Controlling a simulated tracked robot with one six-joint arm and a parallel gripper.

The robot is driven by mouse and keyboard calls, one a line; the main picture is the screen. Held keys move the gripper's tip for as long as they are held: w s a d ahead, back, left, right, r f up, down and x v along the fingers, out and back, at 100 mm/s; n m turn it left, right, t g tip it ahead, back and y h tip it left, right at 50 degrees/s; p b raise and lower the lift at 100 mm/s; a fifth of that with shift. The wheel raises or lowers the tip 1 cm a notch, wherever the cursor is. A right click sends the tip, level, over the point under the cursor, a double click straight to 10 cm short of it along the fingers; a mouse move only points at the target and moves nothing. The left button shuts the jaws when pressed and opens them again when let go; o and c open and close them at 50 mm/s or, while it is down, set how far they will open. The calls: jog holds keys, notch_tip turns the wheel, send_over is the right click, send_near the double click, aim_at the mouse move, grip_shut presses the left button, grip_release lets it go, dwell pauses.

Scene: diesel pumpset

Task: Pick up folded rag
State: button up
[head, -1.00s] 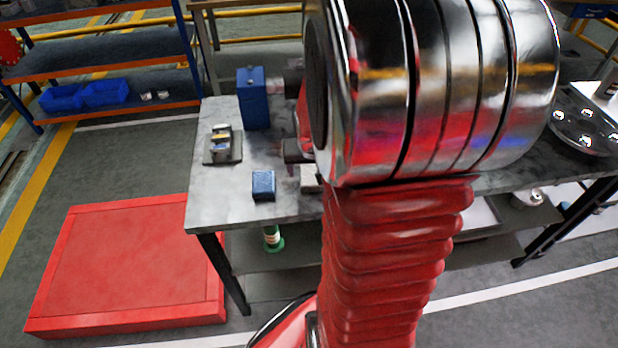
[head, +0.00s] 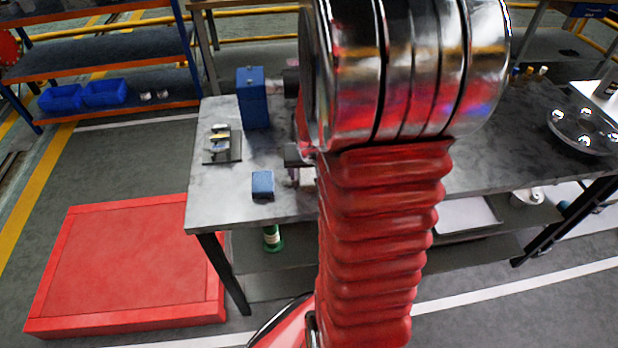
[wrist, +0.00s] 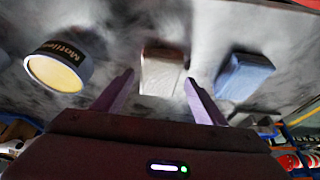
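A pale beige-grey block that looks like the folded rag (wrist: 162,75) lies on the worktop in the wrist view. In the head view only a sliver of the pale block (head: 308,178) shows beside my arm. My gripper (wrist: 159,77) is open, with its two purple fingers apart. The pale block appears between and just beyond the fingertips; I cannot tell whether they touch it. My arm hides most of the gripper in the head view.
A blue block (wrist: 243,77) lies close to the right finger in the wrist view. A round labelled tin (wrist: 60,66) stands left. On the bench (head: 225,200) are a tall blue box (head: 252,98) and a small tray of parts (head: 222,145). A red platform (head: 130,265) is on the floor.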

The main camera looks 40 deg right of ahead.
jog(key=c, duration=1)
jog(key=shift+o, duration=0.2)
jog(key=shift+r, duration=0.1)
notch_tip(320, 180, up, 10)
dwell(0.4)
